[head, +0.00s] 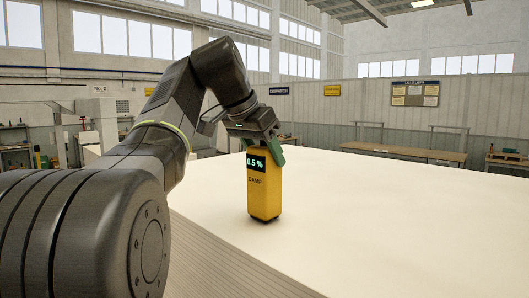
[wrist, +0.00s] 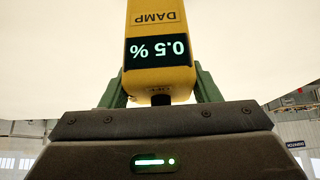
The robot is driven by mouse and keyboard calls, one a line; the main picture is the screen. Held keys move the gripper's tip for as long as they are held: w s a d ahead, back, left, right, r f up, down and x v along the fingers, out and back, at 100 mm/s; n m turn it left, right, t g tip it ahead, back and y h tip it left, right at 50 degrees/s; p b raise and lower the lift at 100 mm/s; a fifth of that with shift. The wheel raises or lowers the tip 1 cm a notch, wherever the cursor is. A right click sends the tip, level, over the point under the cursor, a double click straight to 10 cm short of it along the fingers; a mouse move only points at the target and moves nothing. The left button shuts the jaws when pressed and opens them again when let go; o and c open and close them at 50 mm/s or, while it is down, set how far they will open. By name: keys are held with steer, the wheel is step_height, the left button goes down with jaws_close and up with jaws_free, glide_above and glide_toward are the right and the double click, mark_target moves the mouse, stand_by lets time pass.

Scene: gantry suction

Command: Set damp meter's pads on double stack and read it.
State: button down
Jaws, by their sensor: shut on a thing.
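The yellow damp meter (head: 264,198) stands upright in the head view, its lower end at the pale top of a broad stack (head: 370,215). I cannot tell whether its pads touch the surface or hang just above it. Its dark display reads 0.5 %, with the word DAMP below. My gripper (head: 262,147) is above the meter, its green fingers shut on the meter's upper end. In the wrist view the meter (wrist: 160,65) appears upside down between the green fingers, and its display again reads 0.5 %. The pads are hidden there.
The stack's layered front side (head: 235,255) shows at lower left, and its top is flat and clear around the meter. Wooden benches (head: 405,148) stand along the far wall. A notice board (head: 415,94) hangs above them.

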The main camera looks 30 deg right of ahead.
steer(key=shift+f, duration=0.2)
steer(key=shift+c, duration=2)
jaws_free()
steer(key=p+v, duration=0.2)
steer(key=v, duration=1.2)
steer(key=shift+d, duration=0.1)
steer(key=b+x, duration=0.2)
steer(key=x, duration=1.2)
steer(key=shift+r, duration=0.3)
